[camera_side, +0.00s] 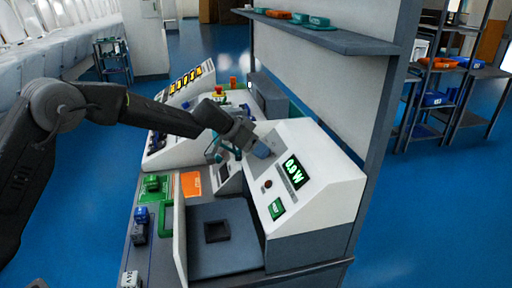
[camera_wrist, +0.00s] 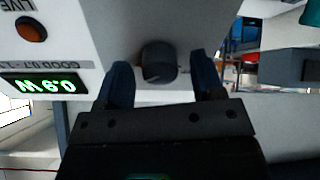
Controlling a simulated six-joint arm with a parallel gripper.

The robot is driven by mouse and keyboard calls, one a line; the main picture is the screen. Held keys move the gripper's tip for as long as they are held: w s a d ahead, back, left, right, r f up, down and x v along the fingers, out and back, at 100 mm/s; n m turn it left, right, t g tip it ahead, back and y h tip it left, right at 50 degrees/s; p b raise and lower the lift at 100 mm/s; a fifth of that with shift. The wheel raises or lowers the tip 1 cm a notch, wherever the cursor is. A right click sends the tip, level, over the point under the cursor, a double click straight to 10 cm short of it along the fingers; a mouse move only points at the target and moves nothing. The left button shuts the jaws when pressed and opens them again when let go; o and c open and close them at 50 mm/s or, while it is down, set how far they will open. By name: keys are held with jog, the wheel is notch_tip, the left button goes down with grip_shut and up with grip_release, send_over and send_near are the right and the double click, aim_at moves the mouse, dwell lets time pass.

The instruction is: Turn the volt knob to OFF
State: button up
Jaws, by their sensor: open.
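My gripper (camera_wrist: 163,75) is open, with one finger on each side of the knob and visible gaps to both. A small light mark shows on the knob's lower edge; no OFF label can be read. In the side view my gripper (camera_side: 248,146) is at the upper left of the white console (camera_side: 325,205). The knob is hard to make out there. The green display (camera_side: 294,172) reads about 0.9 W and also shows upside down in the wrist view (camera_wrist: 44,85).
An orange-red button (camera_wrist: 31,29) is on the panel, left of the knob in the wrist view. A green label (camera_side: 276,208) is on the console front. A grey tray (camera_side: 224,260) lies below. A grey upright panel (camera_side: 335,100) with a shelf stands behind the console.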

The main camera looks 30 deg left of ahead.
jog(key=c, duration=0.9)
